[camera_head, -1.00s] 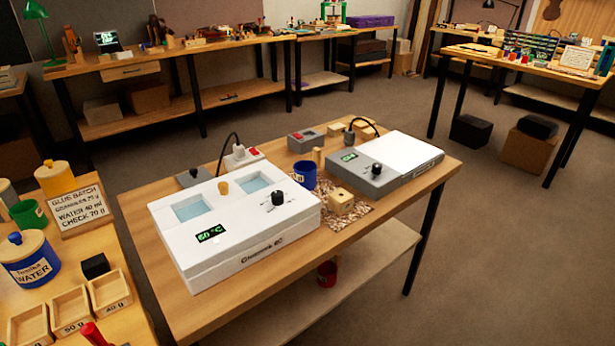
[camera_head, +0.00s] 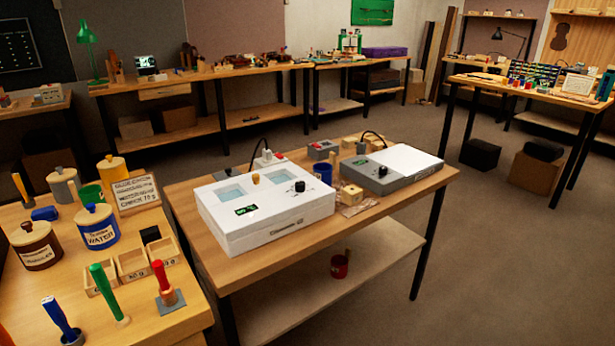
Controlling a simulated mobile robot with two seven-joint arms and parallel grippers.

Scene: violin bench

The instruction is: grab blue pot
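A small blue pot (camera_head: 323,173) stands upright on the middle table, behind the white two-well glue warmer (camera_head: 265,212) and left of the grey-and-white device (camera_head: 395,172). The warmer hides part of its lower side. A larger blue jar labelled WATER (camera_head: 98,230), with a pale lid and blue knob, stands on the left table. Neither of my grippers is in view, and nothing is seen touching either blue vessel.
The left table holds a brown jar (camera_head: 36,247), a green cup (camera_head: 91,194), wooden boxes (camera_head: 133,263) and upright handled tools (camera_head: 108,292). A red pot (camera_head: 339,266) stands on the middle table's lower shelf (camera_head: 300,300). Open floor (camera_head: 510,260) lies to the right.

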